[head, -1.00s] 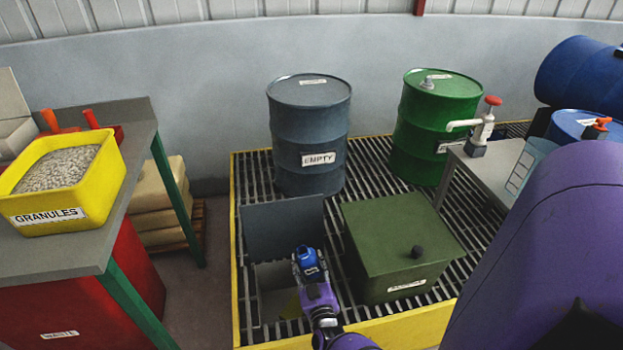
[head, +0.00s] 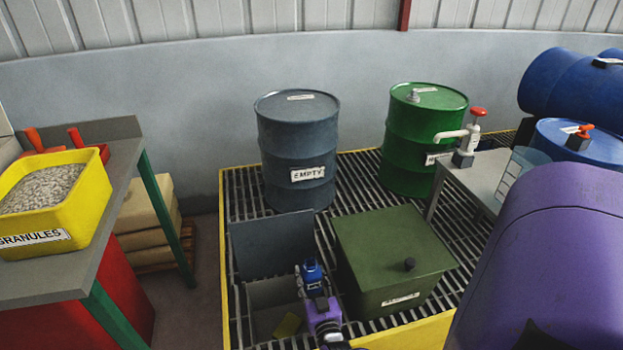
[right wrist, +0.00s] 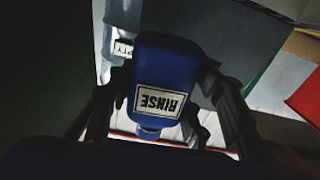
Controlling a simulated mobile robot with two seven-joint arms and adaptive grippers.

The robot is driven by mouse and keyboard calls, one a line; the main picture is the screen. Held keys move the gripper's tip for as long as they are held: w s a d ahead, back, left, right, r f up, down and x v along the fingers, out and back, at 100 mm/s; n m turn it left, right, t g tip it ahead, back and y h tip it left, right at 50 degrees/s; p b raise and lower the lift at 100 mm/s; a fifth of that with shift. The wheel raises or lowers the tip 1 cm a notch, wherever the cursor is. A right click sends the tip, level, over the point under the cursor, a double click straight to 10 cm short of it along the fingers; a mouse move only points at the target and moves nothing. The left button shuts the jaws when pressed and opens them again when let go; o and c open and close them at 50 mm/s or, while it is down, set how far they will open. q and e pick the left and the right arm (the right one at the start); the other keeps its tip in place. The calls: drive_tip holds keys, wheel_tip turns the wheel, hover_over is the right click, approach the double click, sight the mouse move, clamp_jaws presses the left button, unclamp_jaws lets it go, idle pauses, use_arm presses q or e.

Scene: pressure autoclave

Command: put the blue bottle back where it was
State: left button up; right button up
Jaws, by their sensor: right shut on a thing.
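The blue bottle (head: 313,272) is in my right gripper (head: 314,285), which is shut on it. I cannot tell from these frames where the bottle stood before. My left gripper is not in view.
The bin's grey lid (head: 270,238) stands raised. A green box (head: 390,245) with a black knob sits close right on the grating. A grey EMPTY drum (head: 298,140) and a green drum (head: 425,130) stand behind. A pump (head: 468,140) is on the side table at right.

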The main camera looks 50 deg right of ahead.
wheel_tip(320, 180, up, 2)
drive_tip(key=shift+r+p, duration=0.1)
drive_tip(key=shift+p, duration=0.65)
drive_tip(key=shift+r, duration=0.25)
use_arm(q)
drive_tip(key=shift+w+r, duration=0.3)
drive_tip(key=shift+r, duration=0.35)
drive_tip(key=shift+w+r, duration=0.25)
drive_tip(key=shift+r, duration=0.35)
use_arm(e)
drive_tip(key=shift+f, duration=0.1)
